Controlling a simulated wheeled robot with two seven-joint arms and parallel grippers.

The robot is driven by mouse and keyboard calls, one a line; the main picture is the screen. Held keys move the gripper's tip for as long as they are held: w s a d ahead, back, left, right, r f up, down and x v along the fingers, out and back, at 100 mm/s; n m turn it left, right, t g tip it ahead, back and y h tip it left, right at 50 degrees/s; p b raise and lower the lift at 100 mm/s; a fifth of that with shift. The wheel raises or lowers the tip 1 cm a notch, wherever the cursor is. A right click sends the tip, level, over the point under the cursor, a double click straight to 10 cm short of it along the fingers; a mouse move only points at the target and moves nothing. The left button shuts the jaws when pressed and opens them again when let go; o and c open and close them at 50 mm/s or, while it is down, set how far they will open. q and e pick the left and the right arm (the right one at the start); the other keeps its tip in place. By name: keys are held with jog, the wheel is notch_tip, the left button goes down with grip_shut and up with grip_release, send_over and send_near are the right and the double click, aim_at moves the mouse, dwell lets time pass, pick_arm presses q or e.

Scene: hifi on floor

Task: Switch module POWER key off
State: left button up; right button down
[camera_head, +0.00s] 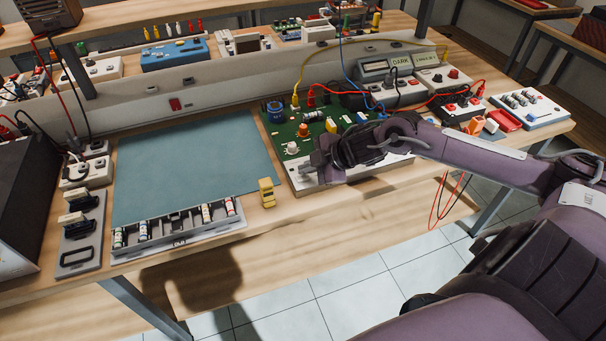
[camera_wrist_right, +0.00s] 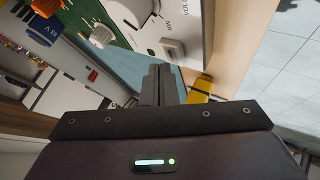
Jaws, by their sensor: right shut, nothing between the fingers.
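The module is a green circuit board (camera_head: 296,125) with a pale front panel (camera_head: 375,168), on the bench right of the blue-grey mat. My right gripper (camera_head: 310,172) is over the panel's left end and covers part of it. In the right wrist view the shut, empty fingers (camera_wrist_right: 160,78) point at the panel's near edge. A small light-grey key (camera_wrist_right: 172,48) shows just beyond the fingertips; whether they touch it is unclear. Its label is not readable, so I cannot confirm that it is POWER or its position. Panel print reads "MIN" and "VOL". My left gripper is out of view.
A small yellow block (camera_head: 266,192) stands left of the module; it is close beside the fingers in the wrist view (camera_wrist_right: 200,88). A grey parts tray (camera_head: 180,237) lies along the mat (camera_head: 195,165). Bare wood is at the front.

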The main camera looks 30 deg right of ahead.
aim_at(308, 178)
jog(key=shift+r, duration=0.15)
notch_tip(308, 178, up, 6)
jog(key=p, duration=0.6)
